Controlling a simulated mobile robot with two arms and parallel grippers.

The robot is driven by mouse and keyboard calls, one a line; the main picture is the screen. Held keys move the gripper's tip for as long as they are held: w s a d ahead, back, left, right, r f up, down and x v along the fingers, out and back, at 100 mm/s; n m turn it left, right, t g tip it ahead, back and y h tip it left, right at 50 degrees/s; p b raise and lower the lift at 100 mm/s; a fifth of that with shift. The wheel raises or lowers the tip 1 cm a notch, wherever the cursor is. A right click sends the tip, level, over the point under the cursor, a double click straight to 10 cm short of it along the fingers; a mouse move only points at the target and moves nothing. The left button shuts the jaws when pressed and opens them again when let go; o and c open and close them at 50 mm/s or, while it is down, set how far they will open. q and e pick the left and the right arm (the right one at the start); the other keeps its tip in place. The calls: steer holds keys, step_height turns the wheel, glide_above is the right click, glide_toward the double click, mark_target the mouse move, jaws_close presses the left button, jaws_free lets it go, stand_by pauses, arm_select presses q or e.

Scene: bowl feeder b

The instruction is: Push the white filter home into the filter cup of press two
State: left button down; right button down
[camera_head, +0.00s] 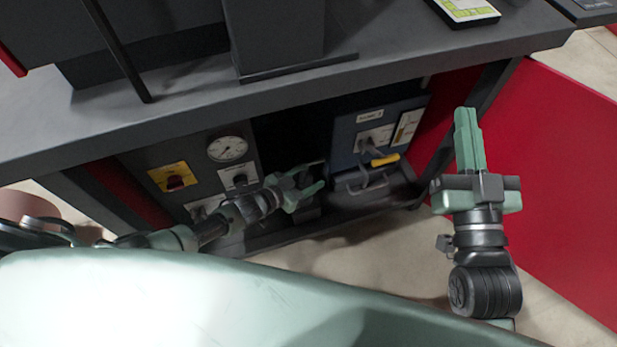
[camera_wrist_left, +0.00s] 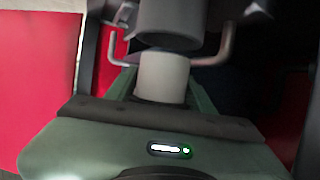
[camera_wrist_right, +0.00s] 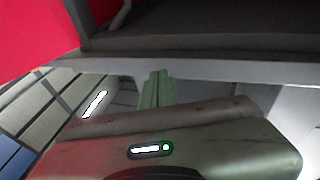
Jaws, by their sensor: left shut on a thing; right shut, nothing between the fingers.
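The white filter (camera_wrist_left: 163,80) is a pale short cylinder between the fingers of my left gripper (camera_head: 318,179) in the left wrist view. My left gripper is shut on it. A grey round cup (camera_wrist_left: 172,20), seemingly the filter cup, is just beyond the filter's far end. I cannot tell whether filter and cup touch or overlap. In the head view, my left gripper is under the bench, before the dark gap left of the blue panel; filter and cup cannot be made out there. My right gripper (camera_head: 466,118) is shut and empty, right of the bench opening.
Bent metal rods (camera_wrist_left: 228,45) flank the cup. A blue panel (camera_head: 375,130) with a yellow handle (camera_head: 385,160) stands right of my left gripper. A grey panel with a gauge (camera_head: 227,148) is to its left. The bench top (camera_head: 400,55) overhangs; a red panel (camera_head: 560,180) is at right.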

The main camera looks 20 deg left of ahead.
arm_select(q)
steer(key=shift+f, duration=0.1)
arm_select(e)
steer(key=shift+s+r, duration=0.1)
steer(key=shift+r, duration=0.15)
